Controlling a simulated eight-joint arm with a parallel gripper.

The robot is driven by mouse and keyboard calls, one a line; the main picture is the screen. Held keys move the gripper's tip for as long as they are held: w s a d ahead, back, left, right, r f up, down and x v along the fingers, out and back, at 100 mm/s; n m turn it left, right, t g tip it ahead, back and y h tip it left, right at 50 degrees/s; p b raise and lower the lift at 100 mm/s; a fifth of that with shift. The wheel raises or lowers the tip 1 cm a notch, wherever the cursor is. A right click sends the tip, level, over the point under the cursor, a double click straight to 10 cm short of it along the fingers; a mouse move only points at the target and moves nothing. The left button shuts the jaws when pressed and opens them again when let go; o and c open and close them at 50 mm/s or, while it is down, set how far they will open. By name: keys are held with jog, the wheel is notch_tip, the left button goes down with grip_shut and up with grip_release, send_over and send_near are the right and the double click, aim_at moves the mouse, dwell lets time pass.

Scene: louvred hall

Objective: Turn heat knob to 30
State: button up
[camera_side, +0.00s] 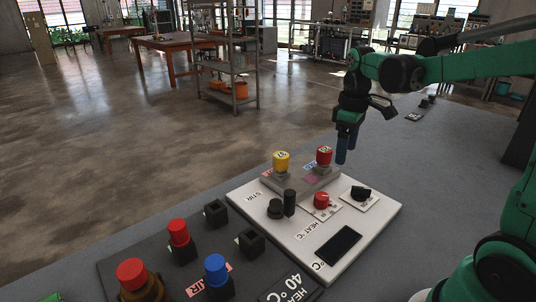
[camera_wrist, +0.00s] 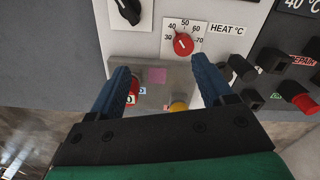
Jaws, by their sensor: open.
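The heat knob (camera_side: 321,200) is a small red dial on the white panel (camera_side: 375,222). In the wrist view the red heat knob (camera_wrist: 183,44) sits below a printed scale from 30 to 70, beside the label HEAT °C. A pale mark shows on its face; I cannot read its exact setting. My gripper (camera_side: 346,150) is open and empty, above the far side of the panel and apart from the knob. In the wrist view my gripper (camera_wrist: 162,70) has its two blue fingers spread wide, with the knob ahead of the fingertips.
A raised grey block carries a yellow knob (camera_side: 281,161) and a red knob (camera_side: 324,155), near my fingers. A black knob (camera_side: 361,193) sits beside the heat knob. A dark display (camera_side: 338,245) lies in front. A darker panel with a blue button (camera_side: 215,269) stands at left.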

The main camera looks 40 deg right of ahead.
aim_at(322, 195)
jog(key=a+m, duration=0.1)
jog(key=w+a+f+m, duration=0.1)
jog(key=a+m, duration=0.1)
jog(key=a, duration=0.1)
jog(key=shift+w+f, duration=0.35)
jog(key=shift+f, duration=4.8)
grip_shut()
